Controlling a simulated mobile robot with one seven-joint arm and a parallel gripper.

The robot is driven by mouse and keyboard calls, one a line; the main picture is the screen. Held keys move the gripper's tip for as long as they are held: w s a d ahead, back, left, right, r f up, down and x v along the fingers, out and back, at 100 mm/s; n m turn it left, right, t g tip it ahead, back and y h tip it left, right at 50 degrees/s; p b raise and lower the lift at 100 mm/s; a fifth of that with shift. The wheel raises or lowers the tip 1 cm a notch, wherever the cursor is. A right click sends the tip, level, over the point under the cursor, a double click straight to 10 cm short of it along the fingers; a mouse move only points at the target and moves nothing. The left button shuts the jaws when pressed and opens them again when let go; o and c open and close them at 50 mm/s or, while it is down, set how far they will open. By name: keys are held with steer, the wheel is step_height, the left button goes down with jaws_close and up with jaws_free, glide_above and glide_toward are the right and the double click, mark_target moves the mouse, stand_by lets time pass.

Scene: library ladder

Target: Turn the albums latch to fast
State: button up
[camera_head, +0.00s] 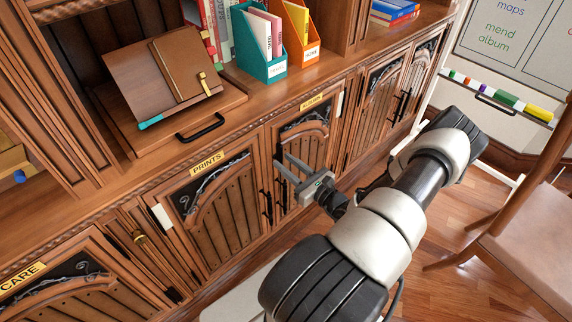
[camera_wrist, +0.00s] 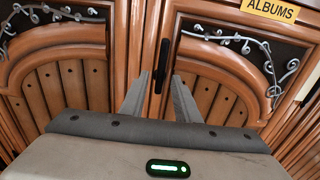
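The albums door (camera_head: 309,140) is a brown arched wooden cabinet door with a yellow label (camera_head: 312,101), which reads ALBUMS in the wrist view (camera_wrist: 272,10). A black upright handle or latch bar (camera_wrist: 162,66) shows at the door's left edge in the wrist view. In the head view, dark upright fittings (camera_head: 267,206) show where the albums and prints doors meet. I cannot tell which fitting is the latch or its setting. My gripper (camera_head: 281,160) is open and empty in front of the albums door. In the wrist view its fingers (camera_wrist: 160,80) stand either side of the black bar; contact is unclear.
The PRINTS door (camera_head: 225,215) is to the left. A counter ledge above holds a book stand (camera_head: 160,75), a teal file box (camera_head: 258,45) and an orange file box (camera_head: 298,35). A chair (camera_head: 525,235) and a whiteboard (camera_head: 520,40) stand at the right.

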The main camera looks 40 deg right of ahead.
steer(key=shift+w, duration=0.25)
jaws_close()
